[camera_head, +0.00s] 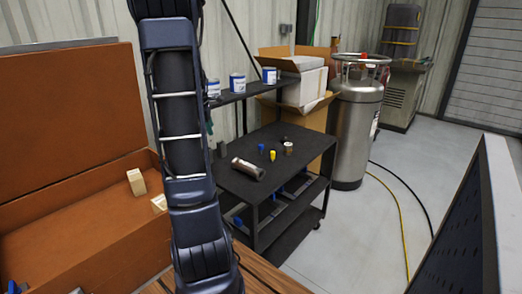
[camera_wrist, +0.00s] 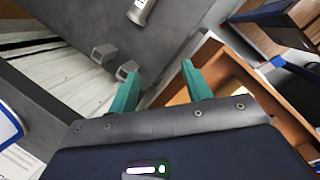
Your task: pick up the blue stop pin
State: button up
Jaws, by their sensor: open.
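A small blue piece (camera_head: 261,148), which looks like the blue stop pin, stands on the dark top of the cart (camera_head: 300,150) in the head view. A yellow piece (camera_head: 272,155) is just to its right. My gripper (camera_wrist: 160,78) shows in the wrist view with its two teal fingers apart and nothing between them. It is away from the blue piece; I cannot make out that piece in the wrist view. In the head view my arm crosses the scene left of the cart and the gripper itself does not show.
A metal cylinder (camera_head: 248,169) lies on the cart near a small pale-topped can (camera_head: 288,148). Blue-labelled cans (camera_head: 237,83) stand on the shelf behind. An open brown chest (camera_head: 70,200) is at left, a steel tank (camera_head: 356,130) right of the cart. Hoses cross the floor.

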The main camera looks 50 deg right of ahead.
jog(key=d+f+n+g, duration=0.1)
jog(key=d+f+n, duration=0.1)
jog(key=d+f, duration=0.35)
jog(key=d+f+n, duration=0.1)
jog(key=d+f, duration=0.1)
jog(key=d, duration=0.7)
jog(key=n+h, duration=0.1)
jog(key=n, duration=0.3)
send_near(260, 145)
jog(key=d+f, duration=0.1)
jog(key=x, duration=1.1)
jog(key=shift+s+a, duration=0.1)
jog(key=shift+a, duration=0.05)
jog(key=c, duration=1.1)
jog(key=shift+o, duration=0.2)
